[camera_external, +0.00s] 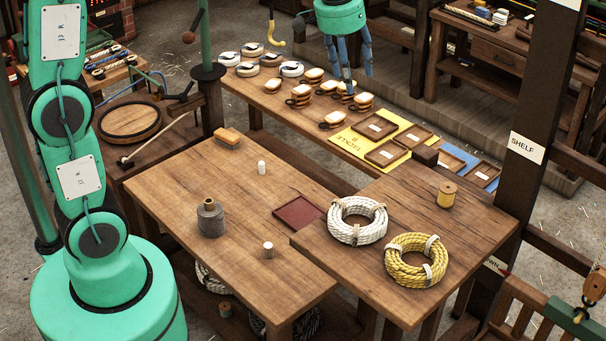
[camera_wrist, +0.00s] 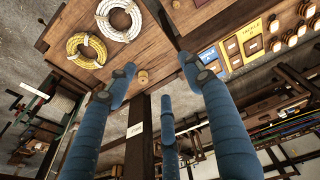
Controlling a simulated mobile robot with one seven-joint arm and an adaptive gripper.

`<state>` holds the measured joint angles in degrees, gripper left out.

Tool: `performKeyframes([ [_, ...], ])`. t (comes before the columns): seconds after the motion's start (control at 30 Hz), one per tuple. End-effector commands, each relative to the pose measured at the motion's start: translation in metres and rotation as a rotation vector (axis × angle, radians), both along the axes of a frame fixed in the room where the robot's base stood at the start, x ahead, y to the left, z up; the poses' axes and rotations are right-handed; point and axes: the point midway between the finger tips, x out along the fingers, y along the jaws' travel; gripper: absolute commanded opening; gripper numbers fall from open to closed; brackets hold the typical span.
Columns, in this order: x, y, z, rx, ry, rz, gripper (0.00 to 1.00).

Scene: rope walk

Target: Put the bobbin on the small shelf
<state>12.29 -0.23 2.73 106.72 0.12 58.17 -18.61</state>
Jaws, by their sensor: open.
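A yellow bobbin (camera_external: 446,194) stands upright on the right-hand wooden top (camera_external: 470,225), which sits slightly above the main table and lies beside a post with a SHELF sign (camera_external: 527,147). The same bobbin shows in the wrist view (camera_wrist: 142,76). A grey wound spool (camera_external: 210,218) with a brown top stands on the main table. I cannot tell which of these the task means. My gripper (camera_external: 356,80), with blue fingers, is open and empty, high up beyond the tables and apart from both. Its spread fingers (camera_wrist: 158,72) also show in the wrist view.
White (camera_external: 357,221) and yellow (camera_external: 418,260) rope coils lie on the right-hand top. The main table (camera_external: 170,190) holds a brush (camera_external: 229,137), two small white pieces and a dark red tray (camera_external: 299,213). A long bench (camera_external: 250,95) behind carries trays and blocks. The main table's middle is clear.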

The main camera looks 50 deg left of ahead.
Motion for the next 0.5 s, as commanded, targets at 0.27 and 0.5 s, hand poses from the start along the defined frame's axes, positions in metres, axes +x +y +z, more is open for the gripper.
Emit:
performKeyframes([
  [0.27,-0.072,0.044,0.025,0.005,-0.067,-0.020,0.52],
  [0.5,-0.135,0.074,0.032,0.017,-0.124,-0.040,0.52],
])
